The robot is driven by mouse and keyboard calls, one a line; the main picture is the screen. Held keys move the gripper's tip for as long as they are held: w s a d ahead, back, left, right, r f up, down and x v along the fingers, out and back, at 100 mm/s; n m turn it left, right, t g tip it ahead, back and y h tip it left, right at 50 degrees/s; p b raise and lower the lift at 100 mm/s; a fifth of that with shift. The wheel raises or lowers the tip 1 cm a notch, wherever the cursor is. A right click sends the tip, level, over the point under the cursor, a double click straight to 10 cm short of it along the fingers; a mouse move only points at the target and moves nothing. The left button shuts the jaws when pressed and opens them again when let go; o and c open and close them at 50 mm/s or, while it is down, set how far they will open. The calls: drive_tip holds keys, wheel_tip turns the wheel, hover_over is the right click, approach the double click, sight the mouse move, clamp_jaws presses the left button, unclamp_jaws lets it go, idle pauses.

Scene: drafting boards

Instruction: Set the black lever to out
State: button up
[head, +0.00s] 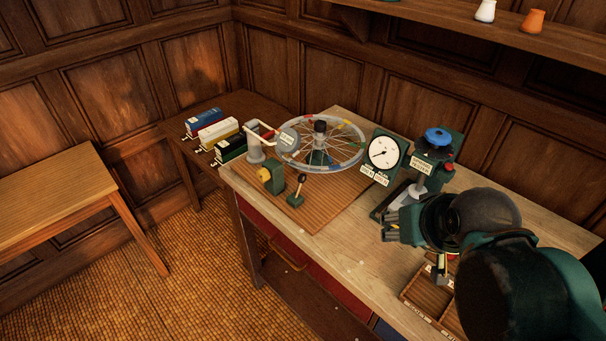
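A small lever with a dark knob (302,178) stands on a green base (294,200) at the front of the brown board (335,212). Its thin stem leans slightly right toward the knob. Markings for its positions are too small to read. My gripper (388,228) is at the right, over the workbench, pointing left. It is well apart from the lever, with clear space between them. The fingers are small and dark here, so I cannot tell if they are open or shut. I see nothing held.
A spoked wheel (345,146) stands behind the lever, and a yellow and dark block (270,178) is left of it. A dial gauge (384,152) and a blue-knobbed device (437,138) stand behind my gripper. A compartmented wooden tray (420,290) lies in front.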

drive_tip(key=c, duration=0.3)
drive_tip(key=shift+w+r+p, duration=0.65)
drive_tip(key=n+g+y+p, duration=0.1)
drive_tip(key=g+y+p, duration=0.45)
drive_tip(key=p, duration=1.35)
approach(304, 176)
drive_tip(key=a+f+g+h, duration=0.1)
drive_tip(key=f+g+h, duration=0.1)
drive_tip(key=shift+w+a+f+n+y+p, duration=0.4)
drive_tip(key=shift+w+a+f+p, duration=0.15)
drive_tip(key=shift+w+a+f, duration=0.35)
drive_tip(key=shift+f, duration=0.15)
drive_tip(key=shift+x, duration=3.8)
